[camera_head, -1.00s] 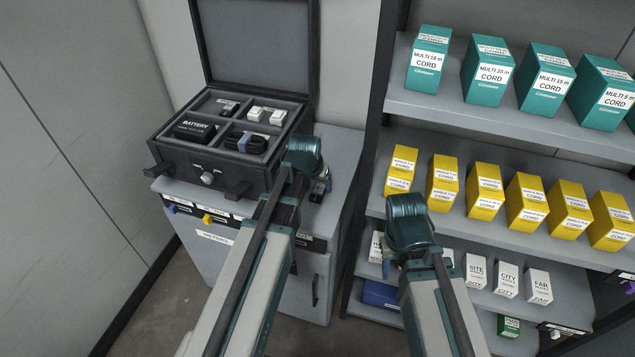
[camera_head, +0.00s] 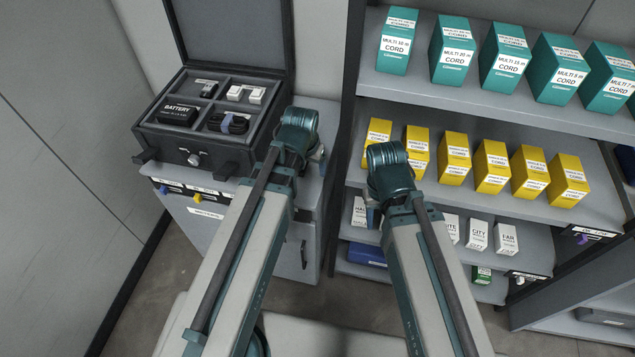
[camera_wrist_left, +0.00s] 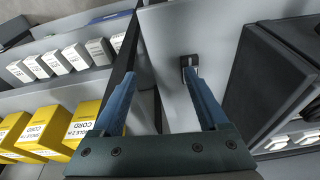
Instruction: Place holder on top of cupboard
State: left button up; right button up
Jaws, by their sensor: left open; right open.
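The grey cupboard (camera_head: 205,212) stands at left in the head view, its top partly covered by an open dark case. A small dark holder-like piece (camera_wrist_left: 189,62) lies on the grey cupboard top in the left wrist view, at the tip of one finger of my left gripper (camera_wrist_left: 160,72). My left gripper is open, with nothing between its blue fingers. In the head view my left arm's end (camera_head: 299,130) hides most of the piece. My right gripper (camera_head: 374,215) is in front of the shelves; its fingers are mostly hidden behind its wrist, and it shows no held object.
The open case (camera_head: 213,160) holds a battery, white pieces and a coiled cable. Bare floor (camera_head: 150,295) shows at lower left.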

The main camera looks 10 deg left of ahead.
pick_arm(q)
jog(key=s+d+m+g+y, duration=0.1)
jog(key=s+d+m+g, duration=0.1)
jog(key=s+d, duration=0.6)
jog(key=s+g, duration=0.1)
jog(key=s, duration=0.3)
jog(key=shift+s+f+y, duration=0.3)
jog(key=shift+d, duration=0.1)
